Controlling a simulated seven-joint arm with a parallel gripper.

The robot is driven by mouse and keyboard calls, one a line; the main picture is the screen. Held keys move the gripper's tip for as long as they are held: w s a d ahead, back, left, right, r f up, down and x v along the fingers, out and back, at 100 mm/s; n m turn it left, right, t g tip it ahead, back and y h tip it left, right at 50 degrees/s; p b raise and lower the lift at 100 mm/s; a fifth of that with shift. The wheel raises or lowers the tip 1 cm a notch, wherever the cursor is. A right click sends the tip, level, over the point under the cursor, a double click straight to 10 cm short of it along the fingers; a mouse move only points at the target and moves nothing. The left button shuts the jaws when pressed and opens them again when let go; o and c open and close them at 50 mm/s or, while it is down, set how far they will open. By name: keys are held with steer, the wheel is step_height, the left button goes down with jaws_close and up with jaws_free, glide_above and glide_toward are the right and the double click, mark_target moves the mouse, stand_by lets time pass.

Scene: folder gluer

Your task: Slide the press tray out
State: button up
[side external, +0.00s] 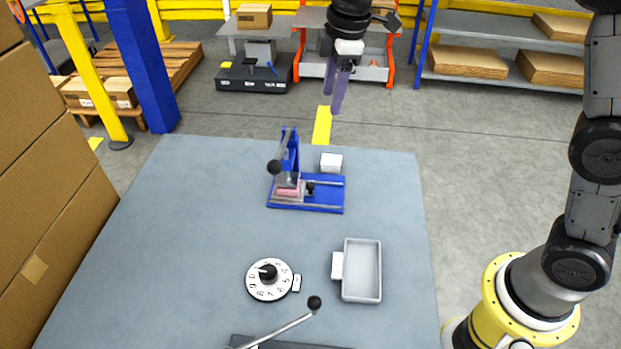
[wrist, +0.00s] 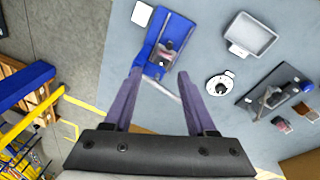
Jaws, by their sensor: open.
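The press (side external: 331,205) stands on the table with a blue base, a blue upright and a lever ending in a black ball. Under its head sits the press tray (side external: 289,190) with a pinkish block on it. A small black knob (side external: 310,188) is just right of the tray. The press also shows in the wrist view (wrist: 180,35), beyond the fingertips, its upright partly beside the left finger. My gripper (side external: 333,102) is open and empty, pointing down, high above the table and beyond the press. Its two fingers also show apart in the wrist view (wrist: 160,72).
A white block (side external: 331,162) sits close behind the press. A grey open bin (side external: 362,271), a white numbered dial (side external: 255,284) and a lever device (side external: 285,330) lie nearer on the table (side external: 180,240). Cardboard boxes (side external: 60,215) stand at left. The table's middle left is clear.

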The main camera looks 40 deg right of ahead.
steer(key=g, duration=0.2)
glide_above(311, 184)
step_height(311, 184, down, 9)
steer(key=shift+n, duration=0.4)
step_height(311, 184, down, 14)
steer(key=shift+r, duration=0.1)
steer(key=shift+c, duration=0.4)
jaws_close()
stand_by(0.5)
